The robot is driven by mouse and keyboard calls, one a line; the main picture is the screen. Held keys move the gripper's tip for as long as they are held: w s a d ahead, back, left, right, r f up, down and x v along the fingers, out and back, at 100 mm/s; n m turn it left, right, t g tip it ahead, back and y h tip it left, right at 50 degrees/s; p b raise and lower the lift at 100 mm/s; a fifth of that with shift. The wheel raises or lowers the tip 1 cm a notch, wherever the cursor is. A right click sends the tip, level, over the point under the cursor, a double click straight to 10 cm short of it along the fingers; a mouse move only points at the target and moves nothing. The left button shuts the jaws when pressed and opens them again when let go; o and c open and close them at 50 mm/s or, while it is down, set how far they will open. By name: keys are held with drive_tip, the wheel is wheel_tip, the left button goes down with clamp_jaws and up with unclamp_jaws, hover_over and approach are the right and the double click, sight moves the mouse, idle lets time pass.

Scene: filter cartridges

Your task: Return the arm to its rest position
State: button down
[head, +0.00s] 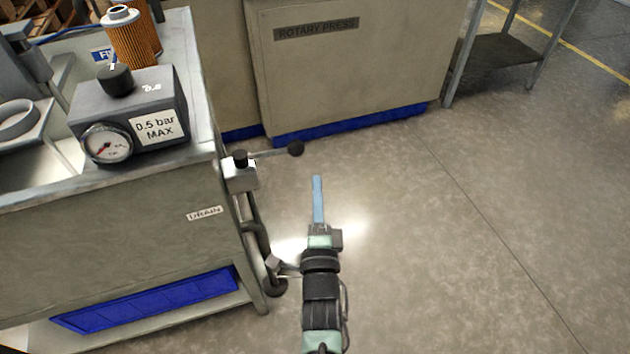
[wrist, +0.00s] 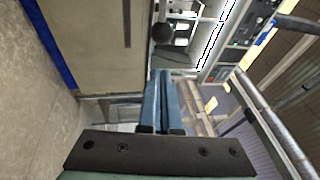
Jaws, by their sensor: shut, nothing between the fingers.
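My gripper (head: 317,200) is in the lower middle of the head view, over open floor to the right of the workbench. Its blue fingers are together and hold nothing. In the wrist view the shut fingers (wrist: 162,100) stand upright at the middle, with nothing between them. A drain lever with a black knob (head: 295,148) sticks out from the bench's right side, a little beyond and left of the fingertips. The fingers look apart from it.
The metal bench (head: 120,235) stands at the left, with a gauge box (head: 130,115) and an orange filter cartridge (head: 145,42) on top. A rotary press cabinet (head: 345,75) stands behind. A shelf stand (head: 500,50) is at the upper right. The floor (head: 470,230) to the right is clear.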

drive_tip(key=s+d+f+p, duration=0.2)
drive_tip(key=s+d, duration=0.1)
drive_tip(key=s, duration=0.4)
drive_tip(key=w+r+n+t+h, duration=0.1)
drive_tip(key=w+r+n+t, duration=0.15)
drive_tip(key=r, duration=1.35)
drive_tip(key=w+r+n+t+h, duration=0.1)
drive_tip(key=w+r+n, duration=0.3)
drive_tip(key=r, duration=1.2)
drive_tip(key=s+a+r+n+t+y, duration=0.1)
drive_tip(key=s+a+r+n, duration=0.1)
drive_tip(key=s+r+n, duration=0.5)
drive_tip(key=s+a+r+n+t, duration=0.15)
drive_tip(key=s+r, duration=0.25)
drive_tip(key=r, duration=0.7)
drive_tip(key=s+a+r+n+t+y, duration=0.1)
drive_tip(key=s+a+r+n, duration=0.15)
drive_tip(key=s+r, duration=0.5)
wheel_tip(320, 180, up, 30)
drive_tip(key=w+d+p, duration=0.1)
drive_tip(key=w+p, duration=0.1)
drive_tip(key=p, duration=2.7)
drive_tip(key=shift+w, duration=0.35)
